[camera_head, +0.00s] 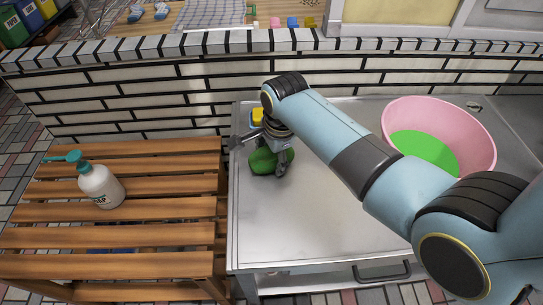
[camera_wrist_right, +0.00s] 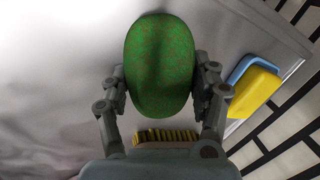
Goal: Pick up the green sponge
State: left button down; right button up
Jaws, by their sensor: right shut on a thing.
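The green sponge (camera_head: 264,161) is an oval block at the left part of the metal table in the head view. In the right wrist view the sponge (camera_wrist_right: 160,62) sits between both fingers of my right gripper (camera_wrist_right: 163,88). My right gripper (camera_head: 268,153) is shut on the sponge, a finger against each long side. In the head view the gripper covers part of the sponge. I cannot tell whether the sponge touches the table top. My left gripper is not in view.
A pink basin (camera_head: 470,133) with green inside stands at the table's right. A yellow-and-blue sponge (camera_wrist_right: 253,90) lies beside the gripper near the table's edge, and a yellow bristled brush (camera_wrist_right: 165,136) shows close by. A white soap bottle (camera_head: 100,187) stands on the slatted wooden bench (camera_head: 150,235).

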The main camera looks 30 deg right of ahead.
jog(key=shift+c, duration=1.3)
jog(key=shift+r, duration=0.1)
jog(key=shift+r, duration=0.2)
jog(key=v, duration=0.3)
jog(key=shift+w+r+p, duration=0.3)
jog(key=shift+w+r, duration=0.05)
jog(key=shift+r, duration=0.1)
jog(key=s+d+r, duration=0.6)
jog(key=s+d, duration=0.1)
jog(key=d, duration=0.2)
jog(key=shift+d+r+p, duration=0.25)
jog(key=shift+r+p, duration=0.05)
jog(key=shift+p, duration=0.1)
